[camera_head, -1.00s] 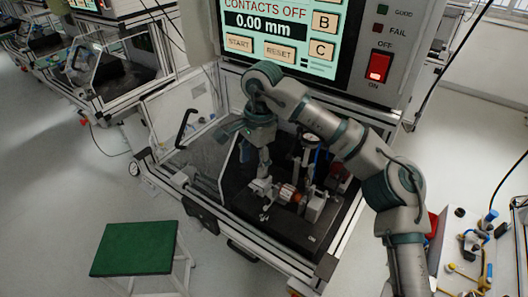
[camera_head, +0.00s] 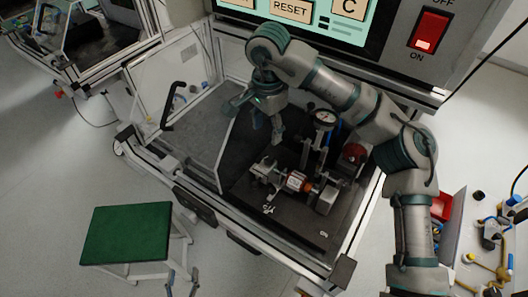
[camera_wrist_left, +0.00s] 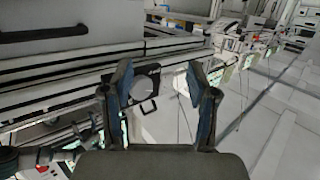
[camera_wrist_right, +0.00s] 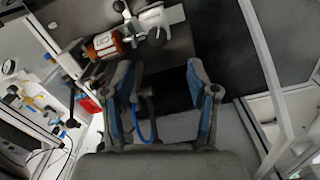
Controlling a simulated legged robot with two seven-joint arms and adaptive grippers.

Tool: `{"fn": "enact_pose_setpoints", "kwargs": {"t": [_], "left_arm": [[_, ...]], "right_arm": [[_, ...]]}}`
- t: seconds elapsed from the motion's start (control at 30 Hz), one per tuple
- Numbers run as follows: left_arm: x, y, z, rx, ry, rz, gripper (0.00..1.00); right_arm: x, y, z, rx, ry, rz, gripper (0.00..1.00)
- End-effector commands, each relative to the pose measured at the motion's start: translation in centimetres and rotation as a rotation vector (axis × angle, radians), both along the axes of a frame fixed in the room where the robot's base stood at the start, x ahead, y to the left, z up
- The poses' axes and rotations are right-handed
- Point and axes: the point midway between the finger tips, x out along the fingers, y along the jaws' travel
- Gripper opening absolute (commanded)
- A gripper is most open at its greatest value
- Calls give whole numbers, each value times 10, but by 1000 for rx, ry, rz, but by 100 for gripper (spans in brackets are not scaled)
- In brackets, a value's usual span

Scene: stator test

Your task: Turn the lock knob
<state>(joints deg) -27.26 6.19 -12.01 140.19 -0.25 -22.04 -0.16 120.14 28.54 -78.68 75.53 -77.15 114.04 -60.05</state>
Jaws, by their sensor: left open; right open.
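A fixture in the open test bay holds a stator with an orange-red winding (camera_head: 296,181). A grey lobed clamp part (camera_head: 266,167) sits at its left end, and it also shows in the right wrist view (camera_wrist_right: 150,20). I cannot tell for sure which part is the lock knob. My right gripper (camera_head: 260,120) is open and empty, above and behind the clamp part, apart from it. My left gripper (camera_head: 181,283) is open and empty at the bottom edge, beside the green stool. In the left wrist view a round grey disc on a black bracket (camera_wrist_left: 144,86) shows between its fingers.
A clear hinged cover (camera_head: 185,100) with a black handle stands open at the bay's left. A green stool (camera_head: 127,233) stands at front left.

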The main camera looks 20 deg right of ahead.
Motion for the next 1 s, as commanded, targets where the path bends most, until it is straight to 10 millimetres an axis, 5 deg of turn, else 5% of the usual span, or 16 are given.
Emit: {"fn": "enact_pose_setpoints", "kwargs": {"t": [0.2, 0.4, 0.87, 1.0], "left_arm": [[6, -5, 30, -72, -235, -1, 59], [4, -6, 53, -119, -386, -1, 59], [2, -7, 65, -138, -455, 1, 59], [4, -7, 63, -137, -450, 1, 59]], "right_arm": [[0, 0, -57, -1, 6, -1, 59], [0, 2, -87, -2, 3, -1, 59], [-1, 0, -98, 1, -1, -1, 59], [-1, 0, -98, 0, 0, -1, 24]]}}
